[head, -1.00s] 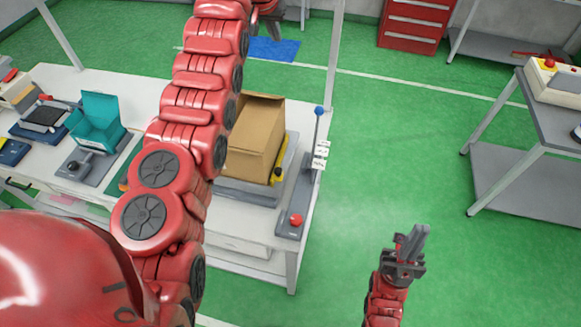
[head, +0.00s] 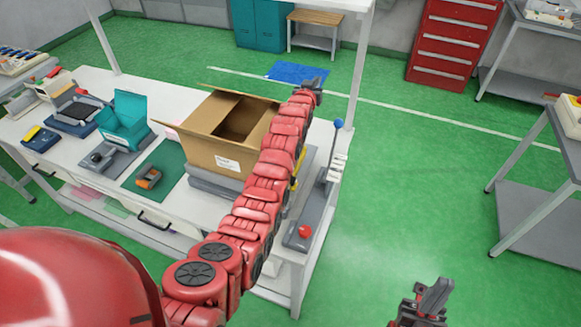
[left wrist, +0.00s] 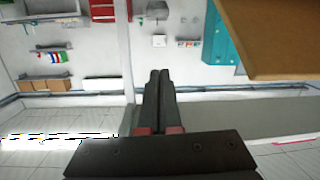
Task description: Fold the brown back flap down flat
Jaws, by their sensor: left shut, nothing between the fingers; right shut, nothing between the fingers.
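The open brown cardboard box (head: 212,153) stands on the white bench in the head view, its dark inside partly visible. A brown flap edge (head: 240,95) runs along its far side; its exact angle is hard to tell. Another flap sticks out at the left. My left gripper (head: 314,84) is shut and empty, just past the box's far right corner, its arm crossing the box's right side. In the left wrist view the shut fingers (left wrist: 159,78) point ahead, with a brown cardboard panel (left wrist: 275,40) at upper right, apart from them. My right gripper (head: 437,295) is shut and empty, away from the bench.
A grey lever stand with a blue knob (head: 338,124) and a red button (head: 304,231) stand right of the box. A teal bin (head: 125,115) and a green mat (head: 172,158) with an orange tool are to the left.

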